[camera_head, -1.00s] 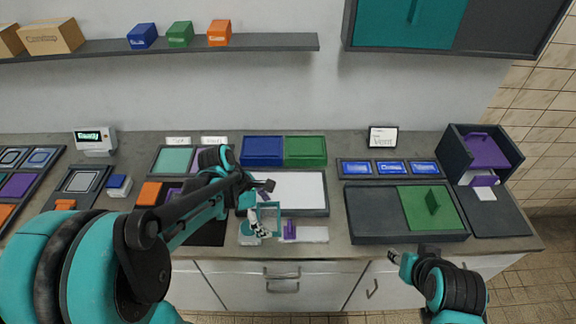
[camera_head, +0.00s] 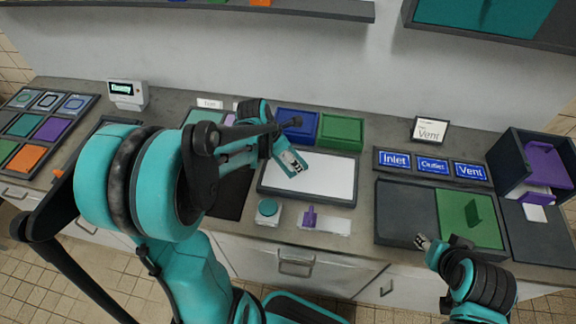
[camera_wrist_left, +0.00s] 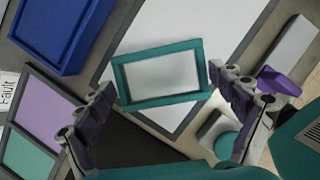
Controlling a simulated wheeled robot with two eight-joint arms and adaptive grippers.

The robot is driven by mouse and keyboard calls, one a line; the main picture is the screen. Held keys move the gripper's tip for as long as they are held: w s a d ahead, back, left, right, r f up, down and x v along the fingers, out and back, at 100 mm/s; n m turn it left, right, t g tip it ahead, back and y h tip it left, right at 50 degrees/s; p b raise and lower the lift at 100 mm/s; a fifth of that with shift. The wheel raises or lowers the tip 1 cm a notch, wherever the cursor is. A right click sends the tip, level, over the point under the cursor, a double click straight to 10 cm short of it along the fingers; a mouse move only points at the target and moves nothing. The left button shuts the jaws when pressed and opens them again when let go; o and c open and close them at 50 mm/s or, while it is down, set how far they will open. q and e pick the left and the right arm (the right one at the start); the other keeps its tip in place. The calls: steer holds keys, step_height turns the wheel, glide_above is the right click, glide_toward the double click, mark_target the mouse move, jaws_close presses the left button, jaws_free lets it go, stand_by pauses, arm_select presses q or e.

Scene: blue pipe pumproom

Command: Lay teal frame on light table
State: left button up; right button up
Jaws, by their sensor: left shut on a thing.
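The teal frame (camera_wrist_left: 160,98), a rectangular ring with an open middle, lies between the fingers of my left gripper (camera_wrist_left: 168,95) in the left wrist view. My left gripper is shut on it, one finger at each short side. The light table (camera_wrist_left: 190,32), a white panel with a dark grey rim, shows behind and through the frame. In the head view, my left gripper (camera_head: 291,163) is over the left part of the light table (camera_head: 328,178), and the frame is mostly hidden there. Its gap above the panel is unclear. My right gripper (camera_head: 424,242) is near the green panel; its jaw state is unclear.
A teal-topped white pot (camera_head: 268,211) and a purple-handled tool (camera_head: 310,216) stand in front of the light table. Blue (camera_head: 297,125) and green (camera_head: 341,131) trays are behind it. A dark tray with a green panel (camera_head: 468,216) is to the right.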

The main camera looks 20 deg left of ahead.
mark_target(287, 163)
arm_select(q)
steer(key=shift+w+a+f, duration=0.3)
steer(key=shift+w+f, duration=0.1)
steer(key=shift+f, duration=0.05)
step_height(287, 163, down, 4)
steer(key=shift+r+b, duration=0.1)
steer(key=shift+b, duration=0.85)
steer(key=shift+r, duration=0.1)
steer(key=shift+s, duration=0.1)
steer(key=o, duration=1.2)
